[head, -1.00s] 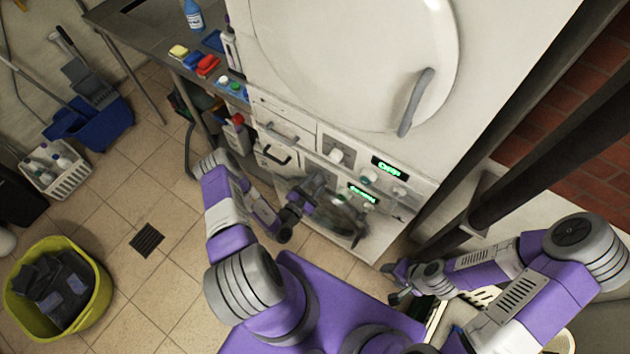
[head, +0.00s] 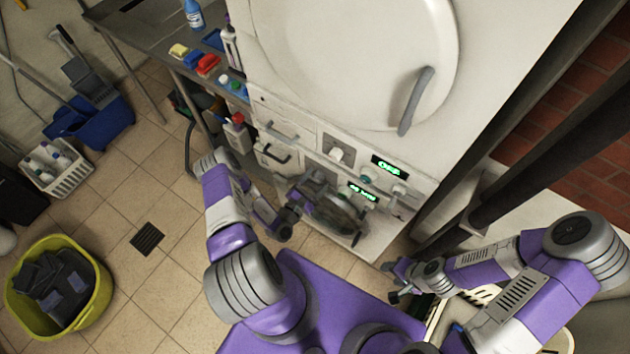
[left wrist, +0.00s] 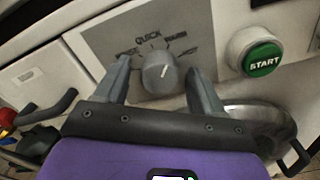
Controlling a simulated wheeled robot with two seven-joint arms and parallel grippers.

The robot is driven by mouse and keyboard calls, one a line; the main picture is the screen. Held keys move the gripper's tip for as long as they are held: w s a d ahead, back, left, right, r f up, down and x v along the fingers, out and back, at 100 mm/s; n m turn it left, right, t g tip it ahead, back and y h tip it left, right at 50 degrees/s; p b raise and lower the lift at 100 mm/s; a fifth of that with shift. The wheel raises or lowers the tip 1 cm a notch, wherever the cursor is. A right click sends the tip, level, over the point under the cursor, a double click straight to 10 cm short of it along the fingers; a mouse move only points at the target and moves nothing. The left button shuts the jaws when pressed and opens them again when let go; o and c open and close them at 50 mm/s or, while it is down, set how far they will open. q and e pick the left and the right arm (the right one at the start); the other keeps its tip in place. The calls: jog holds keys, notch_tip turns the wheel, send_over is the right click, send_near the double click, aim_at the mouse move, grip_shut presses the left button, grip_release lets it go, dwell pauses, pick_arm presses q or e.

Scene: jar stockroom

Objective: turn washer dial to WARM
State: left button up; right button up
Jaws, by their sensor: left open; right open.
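The washer dial (left wrist: 160,73) is a grey round knob on a grey panel plate in the left wrist view. Its white mark points up and slightly right, just right of QUICK. In the head view my left gripper (head: 318,190) is at the lower panel and hides the dial. My right gripper (head: 393,281) is open and empty, low at the right, away from the panel.
A green START button (left wrist: 262,57) sits right of the dial. A lit green display (head: 362,192) is above the round washer door (head: 345,222). The upper machine has another knob (head: 337,154), a display (head: 388,165) and a large door (head: 350,60). A yellow-green basket (head: 95,275) stands on the floor.

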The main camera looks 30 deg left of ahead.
pick_arm(q)
jog(key=s, duration=0.7)
jog(key=shift+s+a, duration=0.25)
jog(key=shift+s, duration=0.05)
